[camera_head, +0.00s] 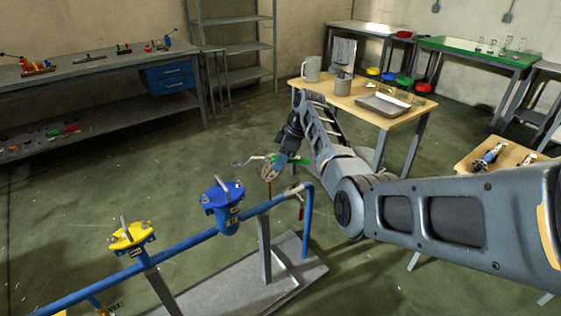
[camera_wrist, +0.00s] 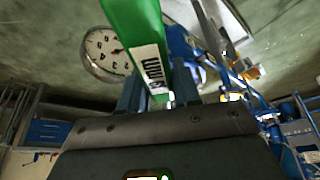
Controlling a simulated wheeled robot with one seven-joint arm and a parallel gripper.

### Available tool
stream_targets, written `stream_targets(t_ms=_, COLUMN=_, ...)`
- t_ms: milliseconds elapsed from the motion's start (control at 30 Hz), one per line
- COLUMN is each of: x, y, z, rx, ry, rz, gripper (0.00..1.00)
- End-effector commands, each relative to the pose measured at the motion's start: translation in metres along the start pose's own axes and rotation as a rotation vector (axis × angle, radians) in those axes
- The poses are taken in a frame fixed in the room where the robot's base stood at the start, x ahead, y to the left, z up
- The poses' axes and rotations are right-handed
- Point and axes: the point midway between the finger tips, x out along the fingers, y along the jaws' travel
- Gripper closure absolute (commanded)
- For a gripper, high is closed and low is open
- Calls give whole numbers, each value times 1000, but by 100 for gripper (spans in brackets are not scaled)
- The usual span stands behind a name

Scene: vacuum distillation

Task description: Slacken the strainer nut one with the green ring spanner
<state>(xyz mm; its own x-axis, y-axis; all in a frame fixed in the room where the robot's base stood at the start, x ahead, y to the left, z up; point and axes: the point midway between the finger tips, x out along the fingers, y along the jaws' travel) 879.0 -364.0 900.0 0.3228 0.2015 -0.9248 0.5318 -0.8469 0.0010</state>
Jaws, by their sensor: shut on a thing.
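My gripper (camera_head: 283,155) is shut on the green ring spanner (camera_wrist: 136,32), which runs up out of the wrist view with its label facing the camera. In the head view a small part of the green spanner (camera_head: 294,158) shows beside the gripper. The gripper is at the far right end of the blue pipe. The blue strainer (camera_head: 228,212) stands on the pipe to the left of the gripper and apart from it. Small nuts show on its cover, but I cannot tell which is nut one. The spanner's ring end is not clear.
A yellow-topped fitting (camera_head: 132,238) sits further left on the blue pipe (camera_head: 180,246). A round gauge (camera_wrist: 107,52) is close to the spanner in the wrist view. A wooden table (camera_head: 350,98) with vessels stands behind my arm. The floor left of the pipe is clear.

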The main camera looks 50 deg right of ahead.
Motion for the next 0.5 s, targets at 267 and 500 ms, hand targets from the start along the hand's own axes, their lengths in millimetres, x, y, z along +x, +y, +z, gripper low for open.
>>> stream_targets(t_ms=267, x=0, y=0, z=0, rx=3, ry=0, rz=1, gripper=100)
stream_targets(t_ms=500, x=13, y=-18, z=-16, rx=142, ry=0, rz=59, gripper=100)
